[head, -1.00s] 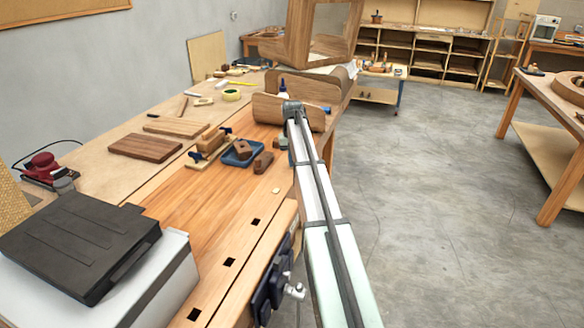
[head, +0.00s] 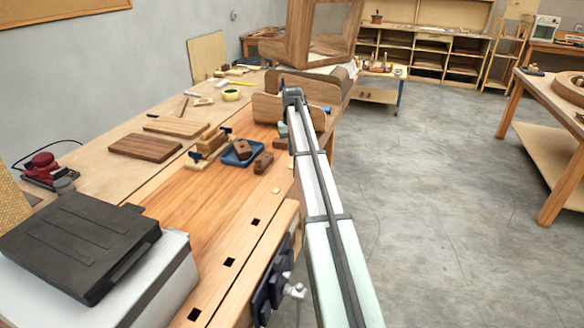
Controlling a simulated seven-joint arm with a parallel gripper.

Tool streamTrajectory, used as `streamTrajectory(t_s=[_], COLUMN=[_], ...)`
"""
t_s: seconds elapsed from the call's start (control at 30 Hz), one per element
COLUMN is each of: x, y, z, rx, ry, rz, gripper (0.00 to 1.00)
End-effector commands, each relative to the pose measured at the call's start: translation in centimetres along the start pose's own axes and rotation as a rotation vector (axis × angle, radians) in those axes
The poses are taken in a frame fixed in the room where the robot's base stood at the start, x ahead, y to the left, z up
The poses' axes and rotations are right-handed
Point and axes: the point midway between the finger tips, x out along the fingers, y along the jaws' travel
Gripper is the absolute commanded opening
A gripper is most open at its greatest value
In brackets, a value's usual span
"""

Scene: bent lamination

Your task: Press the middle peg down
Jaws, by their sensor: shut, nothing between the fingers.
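I cannot make out the middle peg or any row of pegs in the head view. A wooden curved form (head: 266,108) stands at the far end of the workbench, partly hidden behind my arm. My arm reaches from the bottom of the picture to a dark joint in front of this form. My gripper's fingers do not show; the arm hides whatever lies beyond the joint. I cannot tell whether anything touches a peg.
The workbench (head: 215,207) holds a blue tray (head: 236,158) with a brown block, a brown sanding block (head: 263,163), a dark board (head: 145,146) and a black case (head: 80,240). A large wooden frame (head: 318,35) stands behind the form. Open floor lies right.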

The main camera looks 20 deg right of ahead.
Motion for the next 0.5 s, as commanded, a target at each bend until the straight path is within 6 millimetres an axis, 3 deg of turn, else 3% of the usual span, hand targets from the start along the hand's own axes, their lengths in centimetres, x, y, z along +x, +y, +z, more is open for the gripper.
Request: streamTrajectory(t_s=[0.5], x=[-2.5], y=[0.0], z=[0.0], rx=[0.0], ry=[0.001], rz=[0.0], gripper=[0.0])
